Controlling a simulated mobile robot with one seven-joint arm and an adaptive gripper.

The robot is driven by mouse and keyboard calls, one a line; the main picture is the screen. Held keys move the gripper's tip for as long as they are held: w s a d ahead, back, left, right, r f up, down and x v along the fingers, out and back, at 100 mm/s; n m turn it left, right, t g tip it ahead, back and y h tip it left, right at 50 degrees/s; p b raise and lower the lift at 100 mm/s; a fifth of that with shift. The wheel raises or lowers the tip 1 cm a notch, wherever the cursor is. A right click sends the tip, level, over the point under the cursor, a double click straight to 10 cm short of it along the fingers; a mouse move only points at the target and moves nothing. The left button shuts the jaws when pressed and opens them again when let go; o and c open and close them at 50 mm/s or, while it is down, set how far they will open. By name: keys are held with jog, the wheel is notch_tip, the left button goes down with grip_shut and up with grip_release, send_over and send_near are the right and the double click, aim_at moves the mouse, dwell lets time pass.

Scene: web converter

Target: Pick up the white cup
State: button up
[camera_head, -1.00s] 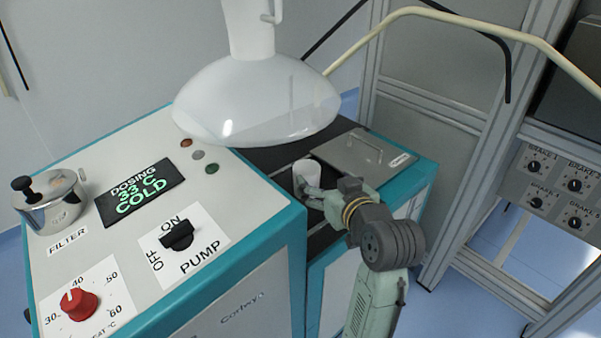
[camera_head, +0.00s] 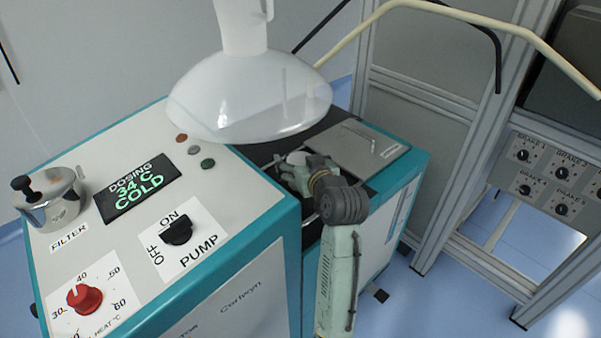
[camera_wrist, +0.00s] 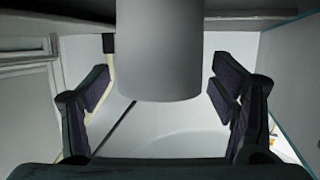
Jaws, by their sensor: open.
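The white cup (camera_wrist: 158,50) fills the upper middle of the wrist view as a plain, shaded cylinder. My gripper (camera_wrist: 161,85) is open, with one dark-padded finger on each side of the cup. A narrow gap shows between the cup and each finger, so neither visibly touches it.
The large white hood (camera_head: 250,100) hangs close above and left of my gripper. The control top with the pump switch (camera_head: 177,232) and filter pot (camera_head: 50,200) is at left. A metal frame stands at right.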

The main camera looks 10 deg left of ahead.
jog(key=shift+c, duration=0.3)
jog(key=c, duration=1.1)
jog(key=shift+r, duration=0.15)
